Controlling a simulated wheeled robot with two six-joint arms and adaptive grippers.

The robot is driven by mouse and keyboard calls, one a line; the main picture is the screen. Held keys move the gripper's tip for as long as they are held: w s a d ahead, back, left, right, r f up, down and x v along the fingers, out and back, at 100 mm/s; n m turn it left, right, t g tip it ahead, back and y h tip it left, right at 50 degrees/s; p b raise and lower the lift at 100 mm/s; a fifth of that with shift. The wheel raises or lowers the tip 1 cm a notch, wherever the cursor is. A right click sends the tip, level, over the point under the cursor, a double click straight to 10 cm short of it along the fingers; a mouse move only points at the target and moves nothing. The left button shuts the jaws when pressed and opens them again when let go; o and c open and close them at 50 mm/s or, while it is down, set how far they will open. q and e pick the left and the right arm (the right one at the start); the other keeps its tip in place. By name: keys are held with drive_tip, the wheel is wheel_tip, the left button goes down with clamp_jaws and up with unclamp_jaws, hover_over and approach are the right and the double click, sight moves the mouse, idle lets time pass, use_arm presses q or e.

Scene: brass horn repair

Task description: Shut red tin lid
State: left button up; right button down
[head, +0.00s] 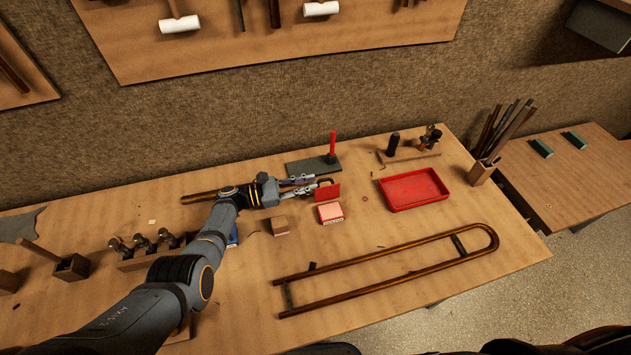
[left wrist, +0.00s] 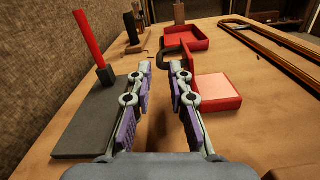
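The small red tin (head: 330,212) stands on the bench with its red lid (head: 328,192) raised upright at the tin's back edge. In the left wrist view the tin (left wrist: 217,91) is right of my fingers, and its lid (left wrist: 191,62) shows edge-on just beyond the right finger. My left gripper (head: 315,184) is open, with a clear gap between its fingertips, close behind the lid. It also shows in the left wrist view (left wrist: 161,68). I cannot tell whether a finger touches the lid. A dark curved piece (left wrist: 174,52) shows beyond the fingertips. My right gripper is not in view.
A dark plate (head: 304,168) with a red upright rod (head: 333,145) lies behind the gripper. A red tray (head: 413,189) is to the right. A wooden block (head: 280,226) sits left of the tin. A long brass slide (head: 390,268) lies in front.

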use_arm(q)
drive_tip(key=shift+w+d, duration=0.15)
drive_tip(key=shift+d, duration=0.55)
drive_tip(key=shift+w+d, duration=0.1)
drive_tip(key=shift+d, duration=0.55)
clamp_jaws()
